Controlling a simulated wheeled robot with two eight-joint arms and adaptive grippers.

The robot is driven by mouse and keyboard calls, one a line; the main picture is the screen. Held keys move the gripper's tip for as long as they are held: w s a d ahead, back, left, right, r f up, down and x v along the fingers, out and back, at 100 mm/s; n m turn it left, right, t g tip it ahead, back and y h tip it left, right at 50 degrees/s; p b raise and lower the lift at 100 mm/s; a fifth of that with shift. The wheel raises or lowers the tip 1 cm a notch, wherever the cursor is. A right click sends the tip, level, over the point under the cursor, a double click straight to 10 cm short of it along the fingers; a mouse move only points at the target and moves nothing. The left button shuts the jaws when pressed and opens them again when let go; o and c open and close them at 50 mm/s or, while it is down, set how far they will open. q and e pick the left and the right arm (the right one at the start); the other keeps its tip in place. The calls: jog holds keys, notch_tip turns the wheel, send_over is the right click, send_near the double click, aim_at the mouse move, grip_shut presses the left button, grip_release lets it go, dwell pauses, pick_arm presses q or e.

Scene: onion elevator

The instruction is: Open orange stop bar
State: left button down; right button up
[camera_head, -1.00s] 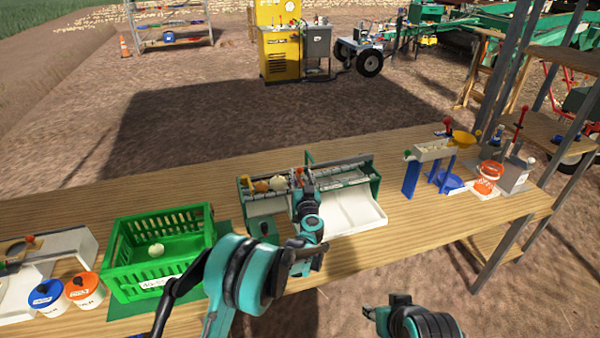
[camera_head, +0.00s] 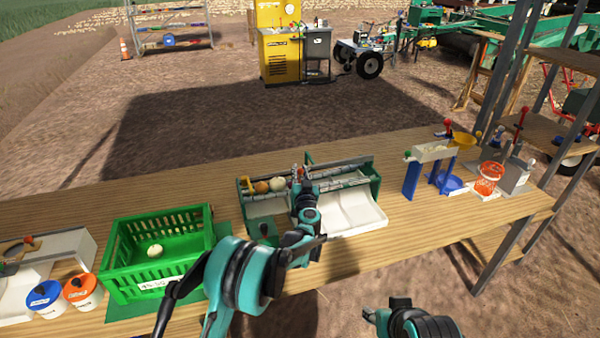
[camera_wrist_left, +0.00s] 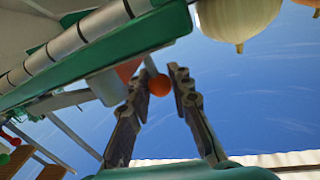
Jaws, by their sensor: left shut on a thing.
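The onion elevator (camera_head: 362,215) stands on the wooden table, with green side walls, a roller conveyor and white trays. My left gripper (camera_head: 302,186) is at the middle of it, to the right of several onions (camera_head: 277,184). In the left wrist view an orange ball knob (camera_wrist_left: 159,85) of the stop bar sits between the two fingertips (camera_wrist_left: 165,88), which are shut on it. An orange flat piece (camera_wrist_left: 128,70) shows behind it. The rest of the stop bar is hidden in the head view. My right gripper (camera_head: 372,316) is low in front of the table, its jaws unclear.
A green crate (camera_head: 125,285) with a pale onion stands to the left, by blue- and orange-lidded tubs (camera_head: 82,290). A blue-legged stand (camera_head: 411,180) and an orange basket (camera_head: 489,178) are to the right.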

pick_arm(q)
jog(key=shift+w+d+m+h, duration=0.1)
jog(key=shift+d+m+h, duration=0.3)
jog(key=shift+m+h, duration=0.5)
jog(key=c, duration=1.3)
grip_release()
jog(key=shift+c, duration=0.2)
jog(key=s, duration=0.8)
jog(key=shift+a, duration=0.1)
